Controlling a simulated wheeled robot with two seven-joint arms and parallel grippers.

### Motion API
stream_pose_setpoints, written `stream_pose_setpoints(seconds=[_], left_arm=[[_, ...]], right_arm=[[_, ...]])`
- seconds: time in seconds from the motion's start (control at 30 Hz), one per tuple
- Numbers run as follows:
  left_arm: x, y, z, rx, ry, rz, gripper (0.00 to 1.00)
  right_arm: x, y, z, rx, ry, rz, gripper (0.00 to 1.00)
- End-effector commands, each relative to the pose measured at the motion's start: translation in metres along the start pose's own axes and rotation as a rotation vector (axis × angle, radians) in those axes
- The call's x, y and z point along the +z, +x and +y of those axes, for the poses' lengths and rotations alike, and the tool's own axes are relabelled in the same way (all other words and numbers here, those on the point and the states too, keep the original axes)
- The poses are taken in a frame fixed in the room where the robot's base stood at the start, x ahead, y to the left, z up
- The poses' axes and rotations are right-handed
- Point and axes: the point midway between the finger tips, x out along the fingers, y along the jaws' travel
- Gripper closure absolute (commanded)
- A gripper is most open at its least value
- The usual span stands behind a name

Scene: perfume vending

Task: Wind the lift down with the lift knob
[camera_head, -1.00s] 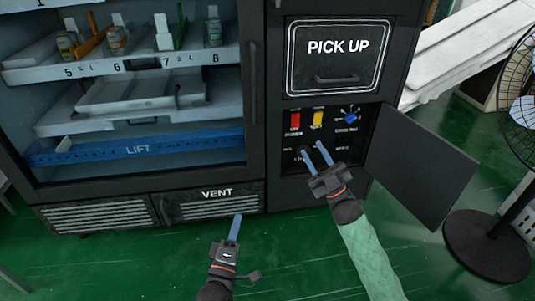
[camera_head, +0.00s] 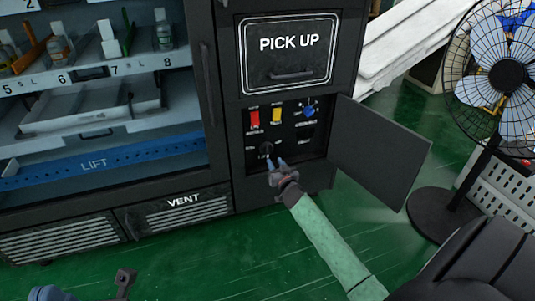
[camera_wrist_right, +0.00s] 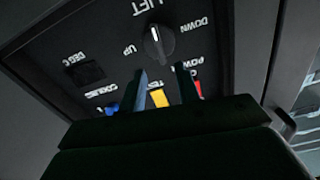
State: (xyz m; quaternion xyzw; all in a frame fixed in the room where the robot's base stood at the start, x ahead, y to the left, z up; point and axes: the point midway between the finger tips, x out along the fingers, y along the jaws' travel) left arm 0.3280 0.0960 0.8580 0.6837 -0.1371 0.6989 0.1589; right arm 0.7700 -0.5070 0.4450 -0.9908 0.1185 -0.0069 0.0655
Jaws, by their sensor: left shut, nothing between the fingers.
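The lift knob (camera_head: 266,149) is a dark round knob low on the control panel, partly behind my right gripper in the head view. The right wrist view shows it clearly (camera_wrist_right: 158,42), with a white pointer line and UP and DOWN labels beside it, upside down in the picture. My right gripper (camera_head: 276,163) is open in front of the knob. Its two fingers (camera_wrist_right: 163,88) are apart, with no grip on the knob visible. The blue lift (camera_head: 130,156) sits low behind the cabinet glass. My left gripper (camera_head: 50,293) is shut, mostly cut off at the bottom left.
The panel also has a red switch (camera_head: 254,118), a yellow switch (camera_head: 277,115) and a blue knob (camera_head: 309,112). Its open door (camera_head: 380,150) swings out to the right. A fan (camera_head: 505,75) stands further right. Green floor (camera_head: 235,255) is clear in front.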

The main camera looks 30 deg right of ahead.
Motion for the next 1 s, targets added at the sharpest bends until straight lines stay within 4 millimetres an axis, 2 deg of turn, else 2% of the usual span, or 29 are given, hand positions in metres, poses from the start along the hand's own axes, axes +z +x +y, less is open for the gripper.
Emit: stream_pose_setpoints(seconds=[0.5,0.7,1.0], left_arm=[[0.003,-0.007,0.003,-0.012,-0.034,0.007,1.00],[0.003,-0.008,0.003,-0.015,-0.041,0.009,1.00],[0.003,-0.007,0.004,-0.015,-0.043,0.011,1.00]], right_arm=[[0.000,0.062,-0.001,-0.003,-0.002,0.002,0.67],[-0.001,0.073,-0.001,-0.002,-0.002,0.002,0.67],[-0.001,0.074,-0.001,-0.002,-0.002,0.001,0.67]])
